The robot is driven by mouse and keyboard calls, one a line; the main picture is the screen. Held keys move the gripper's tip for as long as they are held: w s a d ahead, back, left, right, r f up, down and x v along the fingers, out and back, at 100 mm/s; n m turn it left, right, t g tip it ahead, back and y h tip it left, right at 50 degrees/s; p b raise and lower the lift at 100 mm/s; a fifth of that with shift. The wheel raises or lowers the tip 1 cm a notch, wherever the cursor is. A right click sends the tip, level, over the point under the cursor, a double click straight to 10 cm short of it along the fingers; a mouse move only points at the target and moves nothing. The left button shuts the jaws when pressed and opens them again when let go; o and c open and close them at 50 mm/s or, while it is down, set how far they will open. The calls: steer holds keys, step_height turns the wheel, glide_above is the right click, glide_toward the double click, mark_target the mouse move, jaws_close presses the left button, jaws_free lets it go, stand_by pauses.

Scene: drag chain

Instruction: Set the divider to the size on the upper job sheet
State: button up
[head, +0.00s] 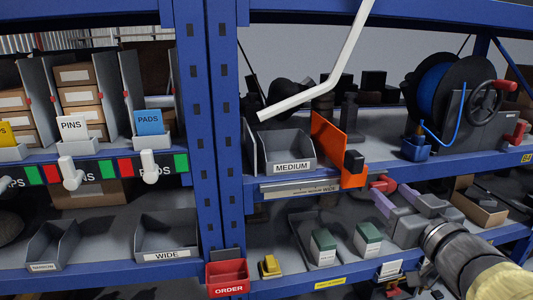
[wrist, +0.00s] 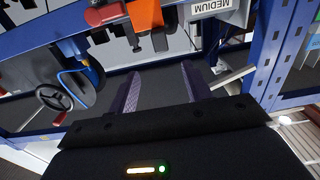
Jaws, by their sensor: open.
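The orange divider (head: 328,140) stands upright on the middle shelf, at the right side of a grey bin labelled MEDIUM (head: 292,167). A dark knob (head: 353,161) is at its front. Below the bin, a strip with small words (head: 290,188) runs along the shelf edge; WIDE is its clearest word. My gripper (head: 393,200) is open and empty, right of the divider and lower. In the wrist view my gripper (wrist: 158,76) has its purple fingers apart, with the divider (wrist: 146,14) and knob (wrist: 160,41) beyond them. I cannot make out a job sheet.
A red-handled part (head: 383,184) sits at the shelf edge near my fingers. A blue hose reel (head: 435,90) with a handwheel stands right. A bent white bar (head: 320,88) hangs above the MEDIUM bin. A blue post (head: 222,110) and red ORDER bin (head: 228,276) are left.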

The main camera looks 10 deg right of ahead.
mark_target(351, 158)
steer(key=w, duration=0.5)
steer(key=w+b, duration=0.1)
steer(key=w, duration=0.5)
steer(key=w+b, duration=0.1)
steer(key=w, duration=0.5)
steer(key=shift+w+a, duration=0.1)
steer(key=shift+a, duration=0.2)
jaws_close()
